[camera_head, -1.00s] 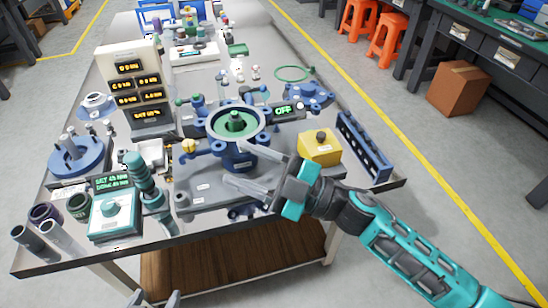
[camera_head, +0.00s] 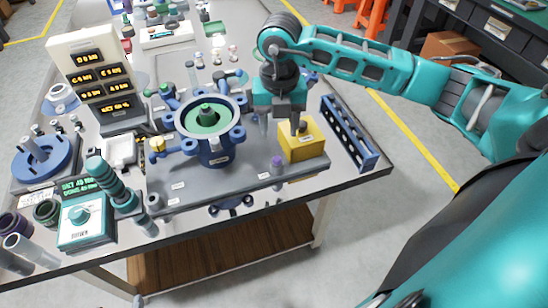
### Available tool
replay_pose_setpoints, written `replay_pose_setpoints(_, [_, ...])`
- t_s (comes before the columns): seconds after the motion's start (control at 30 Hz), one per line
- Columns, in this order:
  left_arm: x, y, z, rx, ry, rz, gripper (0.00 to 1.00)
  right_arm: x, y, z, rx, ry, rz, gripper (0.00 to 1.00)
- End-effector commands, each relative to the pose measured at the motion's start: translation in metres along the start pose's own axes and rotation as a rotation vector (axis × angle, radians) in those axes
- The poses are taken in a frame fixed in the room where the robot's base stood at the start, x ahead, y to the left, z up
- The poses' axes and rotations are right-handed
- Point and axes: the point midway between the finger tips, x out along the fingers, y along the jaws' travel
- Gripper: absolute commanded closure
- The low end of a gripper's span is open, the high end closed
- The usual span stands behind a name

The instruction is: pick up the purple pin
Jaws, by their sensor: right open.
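A small purple pin (camera_head: 277,162) stands on the grey base plate (camera_head: 190,182), just in front of the yellow block (camera_head: 301,143). My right gripper (camera_head: 281,122) points down above and behind the pin, beside the yellow block. Its pale fingers are apart and it looks empty; they do not touch the pin. The fingertips are partly hard to make out against the block and the fixture. A small grey tip at the bottom edge may belong to my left gripper (camera_head: 138,301); its jaws cannot be made out.
A blue round fixture with a green centre (camera_head: 208,118) stands left of the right gripper. A blue slotted rack (camera_head: 349,134) is at the table's right edge. A teal dial box (camera_head: 82,220) and tubes are at the front left. A display panel (camera_head: 98,75) stands behind.

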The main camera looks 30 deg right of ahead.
Motion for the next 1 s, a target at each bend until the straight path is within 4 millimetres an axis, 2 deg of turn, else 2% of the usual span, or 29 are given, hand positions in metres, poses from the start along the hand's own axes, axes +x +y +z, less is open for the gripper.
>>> replay_pose_setpoints(0.1, [0.001, 0.0, 0.001, 0.0, -0.001, 0.0, 0.29, 0.024, 0.001, -0.001, -0.001, 0.004, 0.0, 0.48])
replay_pose_setpoints(0.37, [0.0, 0.0, 0.002, 0.0, -0.002, 0.0, 0.29, 0.046, 0.001, -0.001, -0.003, 0.003, 0.003, 0.48])
replay_pose_setpoints(0.7, [0.0, 0.0, 0.003, 0.0, -0.004, -0.001, 0.29, 0.091, 0.003, -0.001, -0.003, 0.003, 0.003, 0.48])
replay_pose_setpoints(1.0, [0.0, 0.0, 0.003, 0.0, -0.004, -0.001, 0.29, 0.094, 0.003, -0.001, -0.004, 0.002, 0.004, 0.5])
